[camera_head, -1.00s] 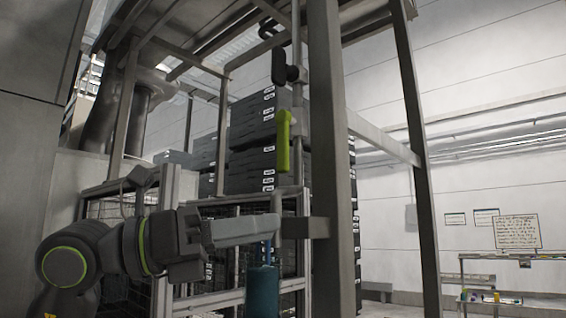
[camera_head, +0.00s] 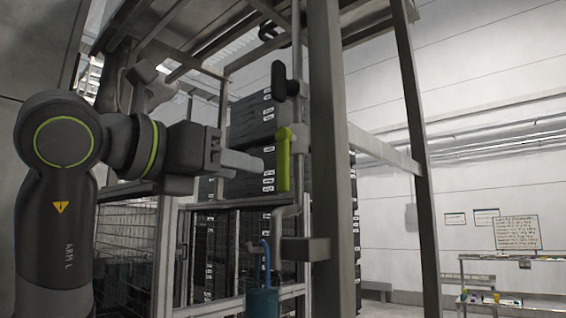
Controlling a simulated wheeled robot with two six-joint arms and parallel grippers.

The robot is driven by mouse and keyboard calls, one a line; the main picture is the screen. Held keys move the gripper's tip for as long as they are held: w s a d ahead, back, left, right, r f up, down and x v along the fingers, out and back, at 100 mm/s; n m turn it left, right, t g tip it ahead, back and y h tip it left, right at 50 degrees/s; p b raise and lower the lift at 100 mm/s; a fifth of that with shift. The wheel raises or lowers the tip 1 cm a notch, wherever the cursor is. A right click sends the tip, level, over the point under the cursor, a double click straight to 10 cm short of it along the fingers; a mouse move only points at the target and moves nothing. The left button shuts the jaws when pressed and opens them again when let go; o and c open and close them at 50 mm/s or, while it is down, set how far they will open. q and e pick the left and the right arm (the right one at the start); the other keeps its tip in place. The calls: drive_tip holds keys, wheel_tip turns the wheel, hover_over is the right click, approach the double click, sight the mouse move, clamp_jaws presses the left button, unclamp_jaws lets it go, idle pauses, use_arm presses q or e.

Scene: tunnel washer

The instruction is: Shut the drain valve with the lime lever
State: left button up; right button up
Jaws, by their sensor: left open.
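The lime lever (camera_head: 284,160) stands upright along a thin vertical pipe, left of a thick grey post. My left gripper (camera_head: 262,164) is at the lever's height, pointing right, with its fingers just left of the lever's middle. It is open. I cannot tell whether a finger touches the lever or how far apart they are in depth. The valve body behind the lever is not clear. My right gripper is not in view.
A black handle (camera_head: 284,82) sits on the pipe above. A grey bracket (camera_head: 305,248), a blue hose (camera_head: 265,262) and a blue container (camera_head: 262,302) are below. The grey post (camera_head: 331,160) stands close on the right. Dark stacked crates (camera_head: 250,125) fill the background.

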sight(280, 176)
use_arm(q)
drive_tip(key=p+x, duration=0.4)
drive_tip(key=x, duration=0.5)
drive_tip(key=shift+w+d+r+p, duration=0.15)
drive_tip(key=shift+p, duration=0.2)
drive_tip(key=shift+w+d, duration=0.35)
drive_tip(key=shift+w, duration=0.15)
drive_tip(key=shift+c, duration=0.3)
clamp_jaws()
